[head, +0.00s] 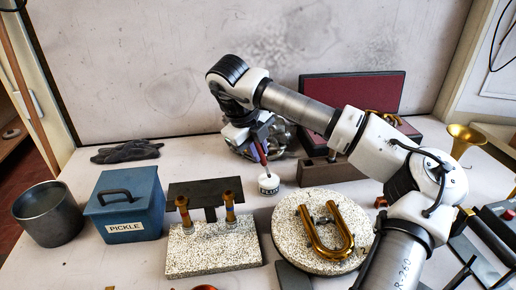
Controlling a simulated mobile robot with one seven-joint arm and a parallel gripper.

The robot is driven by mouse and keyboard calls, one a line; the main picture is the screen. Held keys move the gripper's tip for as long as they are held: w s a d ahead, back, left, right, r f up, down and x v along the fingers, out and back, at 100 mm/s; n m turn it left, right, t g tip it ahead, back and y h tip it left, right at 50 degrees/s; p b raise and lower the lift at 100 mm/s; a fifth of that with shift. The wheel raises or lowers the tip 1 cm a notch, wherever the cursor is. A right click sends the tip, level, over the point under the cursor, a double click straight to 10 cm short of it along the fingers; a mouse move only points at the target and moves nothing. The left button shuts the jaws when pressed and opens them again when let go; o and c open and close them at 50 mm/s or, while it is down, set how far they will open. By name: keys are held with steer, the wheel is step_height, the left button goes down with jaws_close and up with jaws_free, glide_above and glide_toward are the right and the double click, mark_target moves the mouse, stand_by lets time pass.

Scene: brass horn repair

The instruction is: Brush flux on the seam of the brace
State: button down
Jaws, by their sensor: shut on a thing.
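My gripper (258,138) points down at the middle of the bench and is shut on a slim brush with a reddish handle (260,153). The brush's lower end is at the mouth of a small white jar (269,185); I cannot tell how far inside it is. A U-shaped brass tube (345,245) lies on a round speckled slab (293,246), right of the jar and nearer to me. Small dark and metallic pieces (325,218) lie between its legs; the brace and its seam are too small to make out.
A speckled block (215,258) carries two upright brass pieces (230,207) before a dark plate (205,188). A blue PICKLE box (126,205) and grey pot (48,216) stand left. A wooden block (335,174) and red-lined case (345,92) are behind.

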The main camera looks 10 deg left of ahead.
steer(key=shift+f+b, duration=0.4)
steer(key=shift+b, duration=0.1)
stand_by(1.5)
steer(key=shift+r, duration=0.1)
steer(key=shift+r+p, duration=1.95)
steer(key=shift+r, duration=1.6)
